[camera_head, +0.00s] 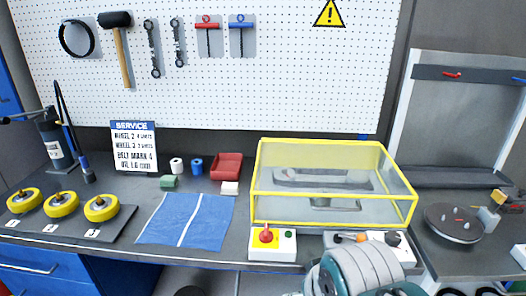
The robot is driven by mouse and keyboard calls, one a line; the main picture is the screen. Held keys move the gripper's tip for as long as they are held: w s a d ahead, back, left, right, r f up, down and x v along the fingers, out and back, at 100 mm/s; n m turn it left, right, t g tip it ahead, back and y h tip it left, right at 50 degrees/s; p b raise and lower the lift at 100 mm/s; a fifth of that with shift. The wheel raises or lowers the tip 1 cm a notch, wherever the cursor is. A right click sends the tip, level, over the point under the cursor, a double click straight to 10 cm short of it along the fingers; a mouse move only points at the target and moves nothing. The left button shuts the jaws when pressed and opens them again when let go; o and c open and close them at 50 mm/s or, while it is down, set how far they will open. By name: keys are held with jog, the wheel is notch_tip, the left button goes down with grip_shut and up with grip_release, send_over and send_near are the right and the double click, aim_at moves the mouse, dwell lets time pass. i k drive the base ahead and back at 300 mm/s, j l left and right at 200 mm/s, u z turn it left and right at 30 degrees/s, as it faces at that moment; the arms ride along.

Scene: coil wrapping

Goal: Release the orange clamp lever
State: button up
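A small orange lever (346,236) shows at the front edge of the bench, just below the yellow-framed clear case. It lies beside a white box with a black knob (393,239). I take it for the clamp lever, but it is too small to tell its position or what it clamps. The rounded grey and teal part of my own arm rises from the bottom edge just in front of it and hides part of that area. The fingers of my gripper do not show.
The clear case (411,199) covers a grey fixture. A white control box (285,252) with a red knob and green button stands left of the lever. A blue cloth (188,216) and yellow wheels (61,204) lie further left. A dark round plate (453,224) is at right.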

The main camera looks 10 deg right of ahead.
aim_at(361, 238)
jog(key=z, duration=0.85)
